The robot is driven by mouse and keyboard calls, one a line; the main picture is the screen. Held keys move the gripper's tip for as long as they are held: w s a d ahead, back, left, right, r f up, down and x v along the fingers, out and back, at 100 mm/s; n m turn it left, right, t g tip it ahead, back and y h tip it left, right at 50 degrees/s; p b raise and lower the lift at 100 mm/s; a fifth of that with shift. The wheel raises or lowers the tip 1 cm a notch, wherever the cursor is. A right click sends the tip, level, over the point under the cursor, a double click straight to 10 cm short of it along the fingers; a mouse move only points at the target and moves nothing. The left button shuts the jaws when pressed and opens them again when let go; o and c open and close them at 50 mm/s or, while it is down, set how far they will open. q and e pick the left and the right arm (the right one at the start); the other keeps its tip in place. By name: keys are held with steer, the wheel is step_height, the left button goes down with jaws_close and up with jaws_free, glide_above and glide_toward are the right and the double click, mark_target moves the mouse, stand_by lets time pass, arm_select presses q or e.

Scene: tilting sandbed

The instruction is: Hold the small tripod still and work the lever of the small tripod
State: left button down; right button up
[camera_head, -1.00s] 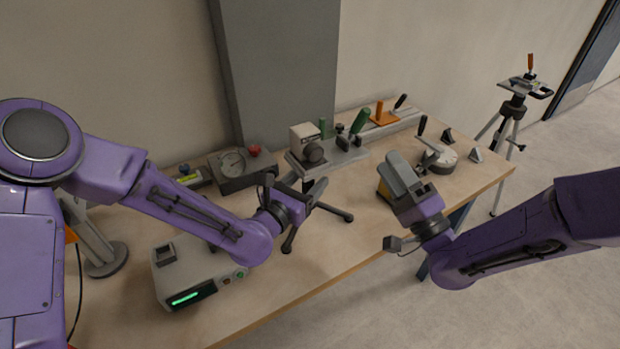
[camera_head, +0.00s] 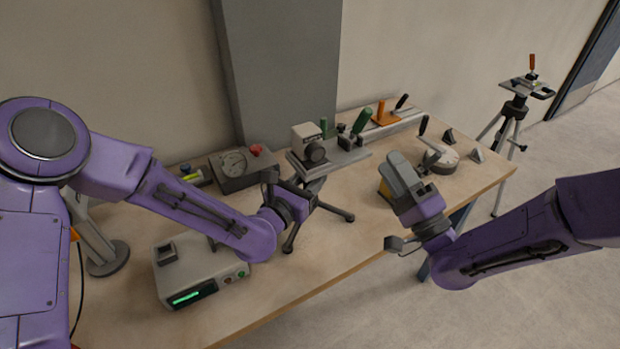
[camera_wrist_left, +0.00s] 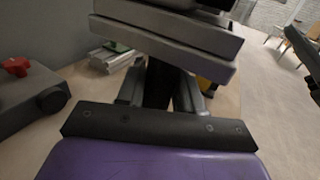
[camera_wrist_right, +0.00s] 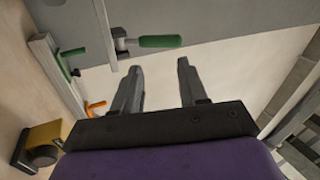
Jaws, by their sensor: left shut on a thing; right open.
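The small tripod stands on the table, its dark legs (camera_head: 332,210) spread.
A rail with an orange clamp (camera_head: 384,117) lies at the back. A round fixture with a black lever (camera_head: 440,157) stands right. A grey box with a green display (camera_head: 195,290) stands front left, a gauge box (camera_head: 237,178) behind. Another tripod (camera_head: 515,108) stands on the floor.

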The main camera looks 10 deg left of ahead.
stand_by(0.9)
steer(key=c, duration=0.4)
steer(key=shift+s+a+r+n+g+y, duration=0.15)
steer(key=shift+s+a+n+g+y, duration=0.1)
steer(key=shift+a, duration=0.15)
steer(key=shift+s+a+r+n+g+y, duration=0.15)
steer(key=shift+a+n+y, duration=0.1)
steer(key=shift+a, duration=0.15)
jaws_close()
steer(key=s+a+m+t+h, duration=0.2)
steer(key=s+a+m, duration=0.1)
steer(key=a, duration=0.3)
steer(key=s+d+f+m+t+h, duration=0.2)
steer(key=d+m+h, duration=0.3)
steer(key=m+h, duration=0.5)
steer(key=s+t+h, duration=0.1)
steer(key=h, duration=0.1)
steer(key=shift+s+d+f+h, duration=0.15)
steer(key=shift+d+f+h, duration=0.15)
steer(key=shift+d, duration=0.1)
steer(key=shift+r, duration=0.1)
